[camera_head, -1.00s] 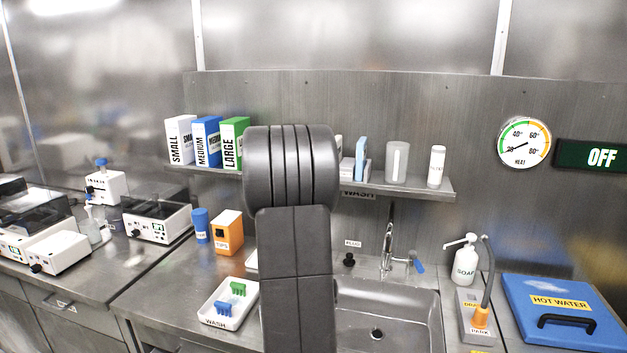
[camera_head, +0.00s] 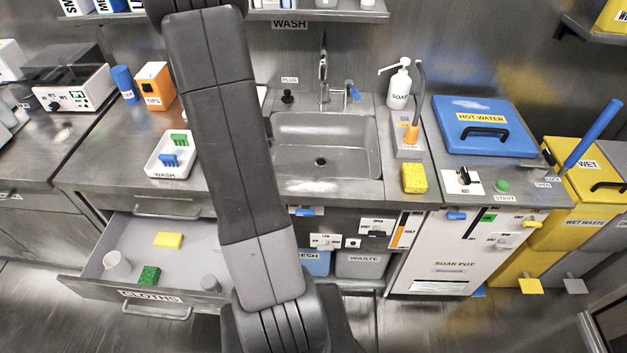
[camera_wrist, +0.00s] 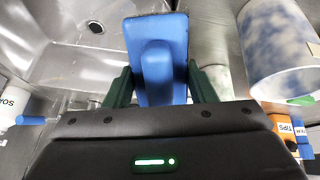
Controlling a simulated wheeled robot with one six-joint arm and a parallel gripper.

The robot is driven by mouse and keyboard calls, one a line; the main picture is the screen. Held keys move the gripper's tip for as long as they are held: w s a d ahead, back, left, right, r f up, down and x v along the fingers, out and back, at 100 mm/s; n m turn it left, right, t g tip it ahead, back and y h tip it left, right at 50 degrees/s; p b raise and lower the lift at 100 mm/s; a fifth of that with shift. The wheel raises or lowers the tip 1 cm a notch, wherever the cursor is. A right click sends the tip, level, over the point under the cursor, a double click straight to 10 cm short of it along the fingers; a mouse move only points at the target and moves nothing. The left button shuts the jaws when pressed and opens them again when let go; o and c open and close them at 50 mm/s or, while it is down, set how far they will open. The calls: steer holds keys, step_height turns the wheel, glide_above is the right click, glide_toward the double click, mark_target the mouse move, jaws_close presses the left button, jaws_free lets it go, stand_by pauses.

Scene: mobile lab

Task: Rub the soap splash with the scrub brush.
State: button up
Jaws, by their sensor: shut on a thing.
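In the wrist view my gripper (camera_wrist: 156,88) is shut on a blue block with a raised rounded grip, which looks like the scrub brush (camera_wrist: 155,55). Its underside is hidden. I cannot make out the soap splash for certain. A pale patch (camera_head: 470,104) shows on the blue hot water lid (camera_head: 450,130), and a whitish smear (camera_head: 312,186) on the counter edge before the sink; either may be glare.
The sink (camera_head: 345,140) has a tap (camera_head: 323,70) and a soap bottle (camera_head: 398,88) beside it. A yellow sponge (camera_head: 414,178) lies right of the sink. The cloths drawer (camera_head: 205,262) stands open below. A mottled cylinder (camera_wrist: 275,45) is close right of my gripper in the wrist view.

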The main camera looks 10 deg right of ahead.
steer(key=shift+d+r, duration=0.2)
steer(key=shift+d, duration=0.15)
steer(key=s+d+r+m+g+y+p, duration=0.1)
steer(key=s+d+r+m+g+p, duration=0.25)
steer(key=s+d+p, duration=0.3)
steer(key=s+d+r+m+g+y+p, duration=0.1)
steer(key=s+d+r+m+g+p, duration=0.1)
steer(key=s+d+r+m+p, duration=0.45)
step_height(320, 180, down, 8)
steer(key=s+d+n+b, duration=0.1)
steer(key=b, duration=0.3)
steer(key=shift+s+d+r, duration=0.15)
steer(key=shift+d+r, duration=0.1)
steer(key=shift+d, duration=0.15)
